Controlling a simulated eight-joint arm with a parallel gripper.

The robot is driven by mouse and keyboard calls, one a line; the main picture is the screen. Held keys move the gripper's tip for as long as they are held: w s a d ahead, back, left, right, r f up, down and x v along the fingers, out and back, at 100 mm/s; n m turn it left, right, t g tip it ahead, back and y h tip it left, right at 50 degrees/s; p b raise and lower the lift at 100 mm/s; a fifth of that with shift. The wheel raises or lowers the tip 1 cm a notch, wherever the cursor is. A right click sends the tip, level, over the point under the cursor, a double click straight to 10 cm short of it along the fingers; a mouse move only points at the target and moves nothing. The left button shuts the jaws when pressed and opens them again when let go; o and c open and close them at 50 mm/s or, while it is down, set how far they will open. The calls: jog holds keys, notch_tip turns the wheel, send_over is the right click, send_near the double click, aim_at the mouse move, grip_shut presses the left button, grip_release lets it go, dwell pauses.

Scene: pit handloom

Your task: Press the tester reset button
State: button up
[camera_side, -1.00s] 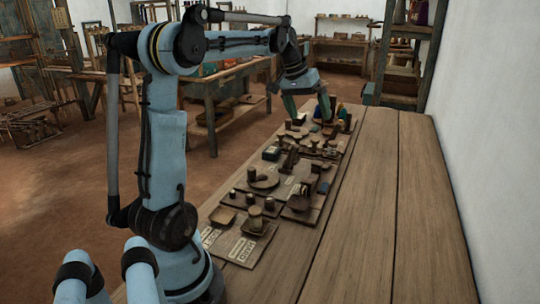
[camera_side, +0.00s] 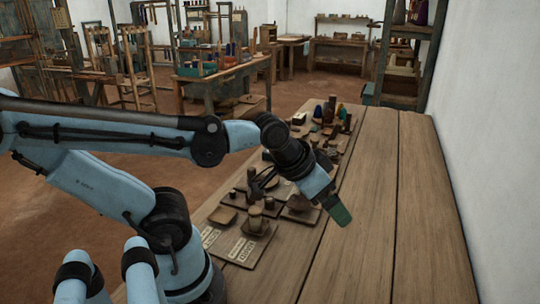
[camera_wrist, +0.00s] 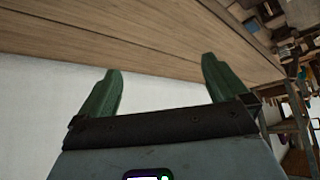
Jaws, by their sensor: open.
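My gripper (camera_side: 340,214) hangs over the wooden bench, to the right of the boards and angled down to the right. In the wrist view its two green fingers (camera_wrist: 160,66) are spread apart with nothing between them. Several dark boards (camera_side: 262,236) with small wooden blocks, knobs and pegs run along the bench's left side. Two pale label plates (camera_side: 242,249) lie on the nearest board; their lettering is too small to read. I cannot tell which piece is the tester reset button. My arm and gripper hide part of the middle boards.
The right part of the bench (camera_side: 390,200) is bare, with a white wall (camera_side: 490,150) beyond it. Bottles and coloured items (camera_side: 333,110) stand at the bench's far end. A worktable (camera_side: 225,78) and shelves (camera_side: 402,70) stand farther back.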

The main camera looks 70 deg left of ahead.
jog(key=shift+c, duration=0.5)
grip_shut()
dwell(1.3)
